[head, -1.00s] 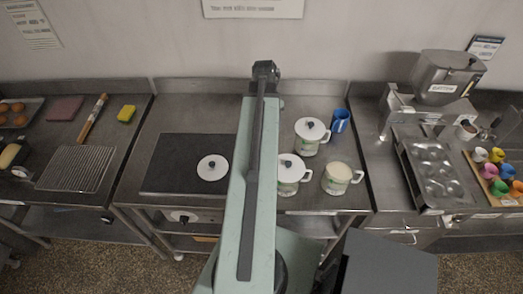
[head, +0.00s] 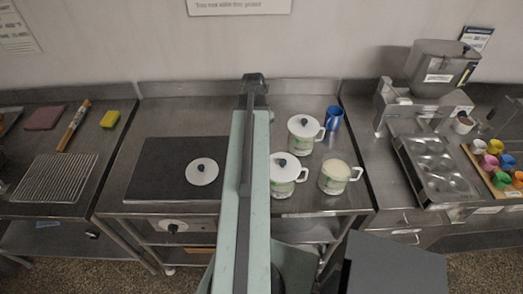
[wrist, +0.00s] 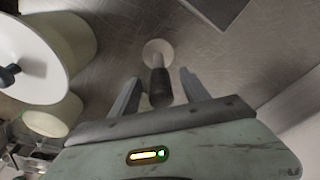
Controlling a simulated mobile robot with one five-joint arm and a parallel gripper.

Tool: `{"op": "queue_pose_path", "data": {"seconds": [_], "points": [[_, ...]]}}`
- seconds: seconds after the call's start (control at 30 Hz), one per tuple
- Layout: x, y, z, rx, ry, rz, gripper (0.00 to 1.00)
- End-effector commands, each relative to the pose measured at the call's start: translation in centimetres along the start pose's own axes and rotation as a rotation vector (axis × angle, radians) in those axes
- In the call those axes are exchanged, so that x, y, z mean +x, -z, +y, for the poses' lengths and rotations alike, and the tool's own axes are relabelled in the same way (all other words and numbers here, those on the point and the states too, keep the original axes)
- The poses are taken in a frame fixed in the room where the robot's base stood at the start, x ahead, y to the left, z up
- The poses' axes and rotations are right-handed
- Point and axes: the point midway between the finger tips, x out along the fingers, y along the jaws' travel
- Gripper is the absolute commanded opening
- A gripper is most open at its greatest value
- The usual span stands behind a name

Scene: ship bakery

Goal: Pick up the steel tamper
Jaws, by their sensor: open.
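The steel tamper (wrist: 157,52) shows in the wrist view as a pale round base with a dark handle (wrist: 160,88) pointing toward the camera. It stands on the steel counter. My gripper (wrist: 161,77) is open, with one finger on each side of the handle. I see no clear contact between fingers and handle. In the head view my arm covers the tamper and the gripper.
White lidded mugs (head: 283,173) stand right of my arm, one close to my gripper in the wrist view (wrist: 40,50). A dark plate (head: 160,172) with a white lid (head: 202,171) lies left.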

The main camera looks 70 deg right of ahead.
Motion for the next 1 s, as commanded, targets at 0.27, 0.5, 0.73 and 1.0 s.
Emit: {"op": "queue_pose_path", "data": {"seconds": [0.27,0.5,0.73,1.0], "points": [[4.7,0.1,-0.1,-0.001,0.000,0.000,0.54],[4.3,0.2,-0.1,-0.001,0.000,0.000,0.48],[4.3,0.2,-0.1,-0.002,0.000,0.000,0.00],[4.0,0.2,-0.1,-0.002,0.000,0.000,0.00]]}}
